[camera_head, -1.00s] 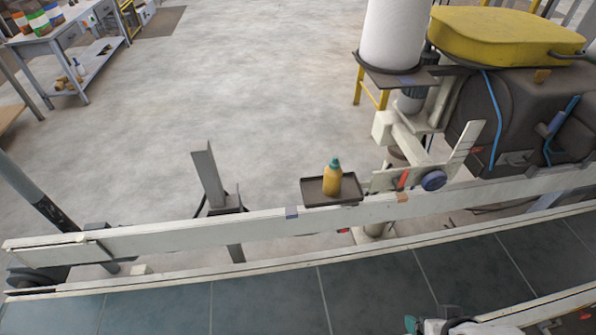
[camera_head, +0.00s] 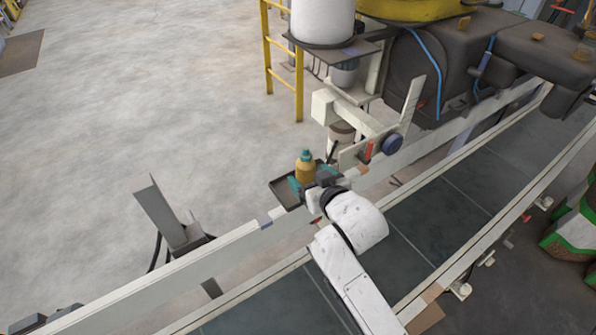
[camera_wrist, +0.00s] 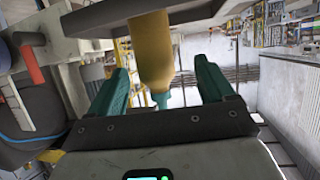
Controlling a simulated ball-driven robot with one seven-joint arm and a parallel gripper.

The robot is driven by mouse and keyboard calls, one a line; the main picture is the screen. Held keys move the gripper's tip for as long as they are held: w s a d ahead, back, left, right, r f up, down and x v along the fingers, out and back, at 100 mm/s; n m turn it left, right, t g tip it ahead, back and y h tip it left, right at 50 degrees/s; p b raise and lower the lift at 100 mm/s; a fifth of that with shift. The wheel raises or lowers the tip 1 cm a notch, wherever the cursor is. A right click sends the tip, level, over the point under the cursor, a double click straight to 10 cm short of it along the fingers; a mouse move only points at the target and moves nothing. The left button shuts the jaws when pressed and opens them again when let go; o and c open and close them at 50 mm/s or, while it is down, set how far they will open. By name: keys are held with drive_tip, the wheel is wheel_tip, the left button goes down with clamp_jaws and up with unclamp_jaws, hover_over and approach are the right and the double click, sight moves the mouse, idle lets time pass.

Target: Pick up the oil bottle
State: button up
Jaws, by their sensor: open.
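The oil bottle (camera_head: 305,168) is yellow with a teal cap and stands upright on a small dark tray (camera_head: 284,197) beside the conveyor rail. My gripper (camera_head: 309,178) is at the tray, with its teal fingers open close to the bottle. In the wrist view the bottle (camera_wrist: 153,55) appears upside down, cap downward, in the gap between the two spread fingers of my gripper (camera_wrist: 162,68). I see space on both sides of it. I cannot tell how far it reaches between the fingertips. The tray's underside edge (camera_wrist: 100,17) shows at the top.
A pale rail (camera_head: 215,252) runs along the conveyor belt (camera_head: 440,210). A bracket with a blue knob (camera_head: 392,144) stands right of the tray. A grey post (camera_head: 157,212) rises at left. Green-and-white bags (camera_head: 572,235) lie at far right. The floor behind the tray is clear.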

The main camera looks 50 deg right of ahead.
sight(302, 166)
drive_tip(key=shift+d+p+x, duration=0.15)
drive_tip(key=shift+p+x, duration=0.1)
drive_tip(key=shift+x, duration=1.5)
drive_tip(key=shift+d+p+x, duration=0.15)
drive_tip(key=shift+p+x, duration=0.1)
drive_tip(key=shift+x, duration=1.55)
drive_tip(key=shift+s, duration=0.15)
drive_tip(key=c, duration=1.1)
drive_tip(key=shift+r, duration=0.1)
